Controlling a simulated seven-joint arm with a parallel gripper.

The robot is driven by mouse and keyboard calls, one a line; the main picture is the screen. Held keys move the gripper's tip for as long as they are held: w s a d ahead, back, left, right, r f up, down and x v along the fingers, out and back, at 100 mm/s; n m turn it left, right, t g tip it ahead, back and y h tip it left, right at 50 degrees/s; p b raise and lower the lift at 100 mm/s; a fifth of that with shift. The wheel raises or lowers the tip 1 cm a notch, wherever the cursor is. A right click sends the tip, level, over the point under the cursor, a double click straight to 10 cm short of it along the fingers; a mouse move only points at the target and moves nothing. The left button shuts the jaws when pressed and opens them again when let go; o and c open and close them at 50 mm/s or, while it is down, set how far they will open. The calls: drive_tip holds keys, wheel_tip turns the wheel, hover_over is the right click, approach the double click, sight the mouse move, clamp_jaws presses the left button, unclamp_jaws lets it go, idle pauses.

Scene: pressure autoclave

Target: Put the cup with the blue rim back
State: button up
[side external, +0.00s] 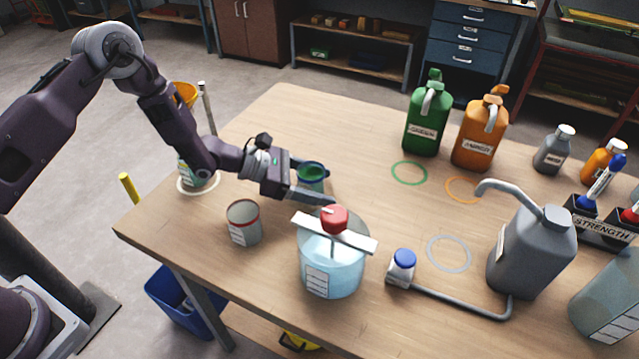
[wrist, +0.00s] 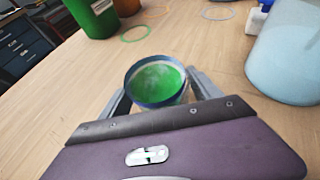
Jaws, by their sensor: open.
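The cup with the blue rim (side external: 312,173) stands on the table beside the clear jar with a red knob. It also shows in the wrist view (wrist: 157,84), with green contents inside. My gripper (wrist: 160,92) is open, with one finger on each side of the cup. I cannot tell whether either finger touches it. In the side view my gripper (side external: 312,192) reaches in low from the left, and one finger passes in front of the cup, hiding its lower part. A grey cup with a red rim (side external: 243,224) stands nearer the front left.
The jar (side external: 333,265) with pale blue liquid stands close to my fingers. A can stands in a white ring (side external: 183,190) at the left edge. Green (side external: 427,122) and orange (side external: 479,135) jugs stand behind empty green and orange rings. A grey jug (side external: 532,250) is at right.

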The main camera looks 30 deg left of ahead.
drive_tip(key=v, duration=1.2)
drive_tip(key=shift+r, duration=0.15)
drive_tip(key=s+d+r+m+g, duration=0.4)
drive_tip(key=r+m, duration=0.3)
drive_tip(key=r, duration=0.4)
drive_tip(key=s+d+r+m+g+y, duration=0.1)
drive_tip(key=s+r+m, duration=0.3)
drive_tip(key=s, duration=0.3)
drive_tip(key=s+d+r+m+y, duration=0.1)
drive_tip(key=s+r+m, duration=0.35)
drive_tip(key=s, duration=0.25)
drive_tip(key=s+a+r+m+t+y, duration=0.1)
drive_tip(key=s+a+m+t+y, duration=0.3)
drive_tip(key=s+a+m+y, duration=0.5)
drive_tip(key=s+a, duration=0.4)
drive_tip(key=s, duration=0.1)
drive_tip(key=shift+r, duration=0.25)
drive_tip(key=shift+w, duration=0.1)
